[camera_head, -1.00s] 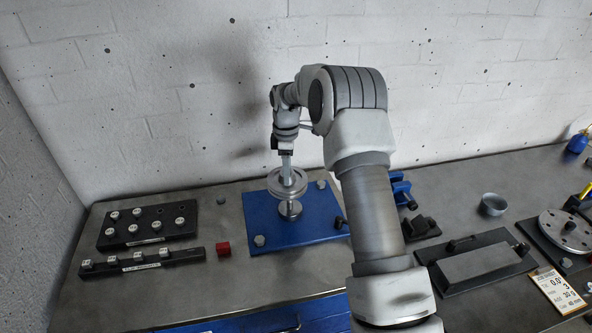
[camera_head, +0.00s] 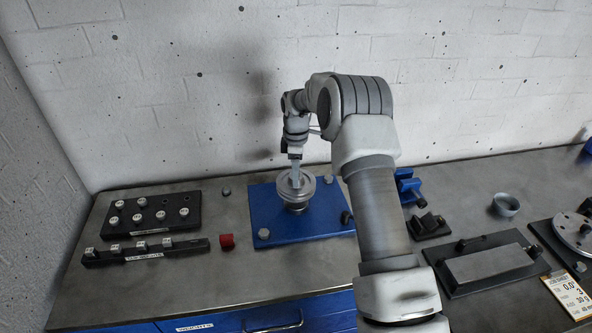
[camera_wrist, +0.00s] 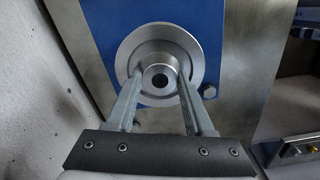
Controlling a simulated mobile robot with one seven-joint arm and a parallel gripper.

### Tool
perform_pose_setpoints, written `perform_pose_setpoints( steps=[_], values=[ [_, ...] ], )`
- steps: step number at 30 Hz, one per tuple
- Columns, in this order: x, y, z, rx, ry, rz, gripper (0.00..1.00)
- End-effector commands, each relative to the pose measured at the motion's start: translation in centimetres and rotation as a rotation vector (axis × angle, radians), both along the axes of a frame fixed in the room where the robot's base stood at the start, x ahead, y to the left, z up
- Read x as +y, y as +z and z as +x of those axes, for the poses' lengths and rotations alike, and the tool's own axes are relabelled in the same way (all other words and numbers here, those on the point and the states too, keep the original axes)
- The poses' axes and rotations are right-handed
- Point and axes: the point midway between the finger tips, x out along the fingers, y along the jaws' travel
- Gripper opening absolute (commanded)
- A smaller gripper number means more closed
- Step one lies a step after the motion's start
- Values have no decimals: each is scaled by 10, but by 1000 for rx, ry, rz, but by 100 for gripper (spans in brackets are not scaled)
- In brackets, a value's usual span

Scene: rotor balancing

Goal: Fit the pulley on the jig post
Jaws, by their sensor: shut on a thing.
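The pulley (camera_head: 308,189) is a silvery metal disc with a raised hub. My gripper (camera_head: 295,182) points down and is shut on that hub. The pulley is roughly level, low over the blue jig plate (camera_head: 330,222). A round metal part of the jig post (camera_head: 297,208) shows just under it. The rest of the post is hidden, and I cannot tell how far it sits in the bore.
Blue clamp-like parts (camera_head: 407,187), a grey cup (camera_head: 505,204) and a black-framed plate (camera_head: 490,264) lie right.

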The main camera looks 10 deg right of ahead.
Motion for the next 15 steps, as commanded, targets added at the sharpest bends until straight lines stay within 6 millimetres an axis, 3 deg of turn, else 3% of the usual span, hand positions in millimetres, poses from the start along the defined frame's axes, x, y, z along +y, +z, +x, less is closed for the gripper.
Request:
perform_pose_setpoints(
  steps=[5, 15],
  values=[
    [0, -11, 1, -3, 0, 0, 0],
    [0, -12, 1, -4, 0, 0, 0]
  ],
)
